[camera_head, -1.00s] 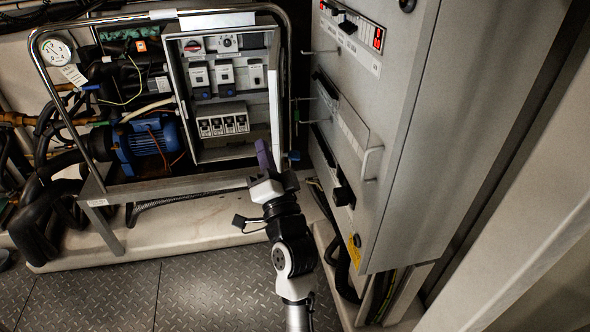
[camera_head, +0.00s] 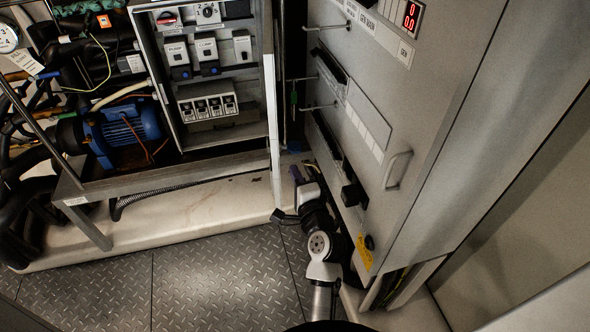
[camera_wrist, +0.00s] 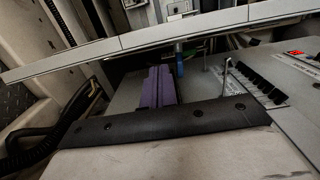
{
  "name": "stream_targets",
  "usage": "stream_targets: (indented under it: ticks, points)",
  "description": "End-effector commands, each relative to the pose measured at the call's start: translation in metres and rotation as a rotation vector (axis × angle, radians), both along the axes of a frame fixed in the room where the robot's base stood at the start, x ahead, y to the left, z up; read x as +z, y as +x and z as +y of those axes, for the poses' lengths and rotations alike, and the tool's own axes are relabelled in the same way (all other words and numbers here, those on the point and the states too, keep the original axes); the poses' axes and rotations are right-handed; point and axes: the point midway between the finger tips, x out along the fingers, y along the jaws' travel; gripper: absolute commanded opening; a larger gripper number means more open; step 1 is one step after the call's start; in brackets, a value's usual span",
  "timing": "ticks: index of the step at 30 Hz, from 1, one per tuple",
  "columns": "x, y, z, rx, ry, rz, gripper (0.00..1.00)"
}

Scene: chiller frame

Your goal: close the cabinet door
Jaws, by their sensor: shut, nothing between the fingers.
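The cabinet (camera_head: 160,95) on the left holds switches and sockets, and its front is uncovered. Its grey door (camera_head: 271,110) stands open, jutting towards me and seen nearly edge-on. In the wrist view, a long pale panel edge (camera_wrist: 100,48), seemingly the door, crosses the upper part. My gripper (camera_head: 296,174) is low, just right of the door's lower part, on its outer side. Its purple fingers (camera_wrist: 160,72) are shut and empty in the wrist view. I cannot tell whether they touch the door.
A large grey control cabinet (camera_head: 400,110) with handles and a red display stands close on the right, leaving a narrow gap for my arm. A blue motor (camera_head: 125,130) and hoses are at left. The chequered floor (camera_head: 200,275) is clear in front.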

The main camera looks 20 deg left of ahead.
Motion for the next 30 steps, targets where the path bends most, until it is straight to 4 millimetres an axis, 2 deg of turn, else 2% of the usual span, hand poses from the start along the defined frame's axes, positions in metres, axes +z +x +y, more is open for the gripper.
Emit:
stream_targets:
  ticks: [6, 12, 30]
  points:
    - [0.004, 0.034, 0.026, 0.001, 0.0, -0.001, 0.0]
    - [0.002, 0.053, 0.039, -0.001, -0.001, -0.002, 0.0]
    - [0.001, 0.057, 0.043, -0.001, -0.001, -0.002, 0.0]
